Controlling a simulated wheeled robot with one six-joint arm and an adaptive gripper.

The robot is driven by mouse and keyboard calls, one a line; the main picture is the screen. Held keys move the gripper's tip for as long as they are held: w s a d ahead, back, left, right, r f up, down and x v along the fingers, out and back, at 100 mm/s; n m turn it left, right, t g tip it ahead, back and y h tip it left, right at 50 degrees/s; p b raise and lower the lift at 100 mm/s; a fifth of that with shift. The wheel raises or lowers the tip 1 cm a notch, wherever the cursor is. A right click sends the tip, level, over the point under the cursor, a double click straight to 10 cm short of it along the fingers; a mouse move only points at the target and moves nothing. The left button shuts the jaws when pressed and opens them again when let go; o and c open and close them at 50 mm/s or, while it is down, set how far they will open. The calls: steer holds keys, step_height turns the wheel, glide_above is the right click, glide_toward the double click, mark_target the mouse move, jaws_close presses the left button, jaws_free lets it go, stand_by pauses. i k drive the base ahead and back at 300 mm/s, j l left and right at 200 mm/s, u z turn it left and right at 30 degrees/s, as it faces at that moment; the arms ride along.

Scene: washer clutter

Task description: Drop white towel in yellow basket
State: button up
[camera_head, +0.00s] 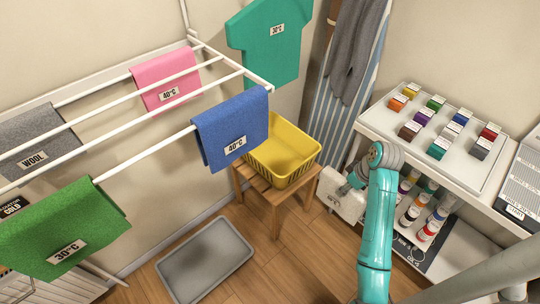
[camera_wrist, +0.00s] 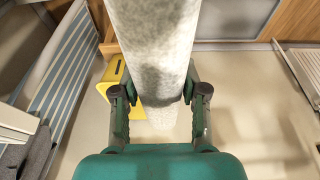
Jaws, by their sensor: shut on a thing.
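The white towel (camera_head: 346,205) hangs from my gripper (camera_head: 354,186) in the head view, right of the stool and beside the white shelf. In the wrist view the pale towel (camera_wrist: 155,35) runs between the two fingers of my gripper (camera_wrist: 161,98), which is shut on it. The yellow basket (camera_head: 282,178) stands upright on a wooden stool, to the left of my gripper, and looks empty. Part of the yellow basket (camera_wrist: 112,72) shows in the wrist view, left of the towel and partly hidden by a finger. The towel is apart from the basket in the head view.
A drying rack (camera_head: 120,98) holds several cloths; the blue one (camera_head: 230,128) hangs close to the basket's left side. A striped board (camera_head: 322,85) stands behind the basket. A grey tray (camera_head: 205,262) lies on the floor.

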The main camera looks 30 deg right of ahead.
mark_target(278, 170)
steer(key=i, duration=1.25)
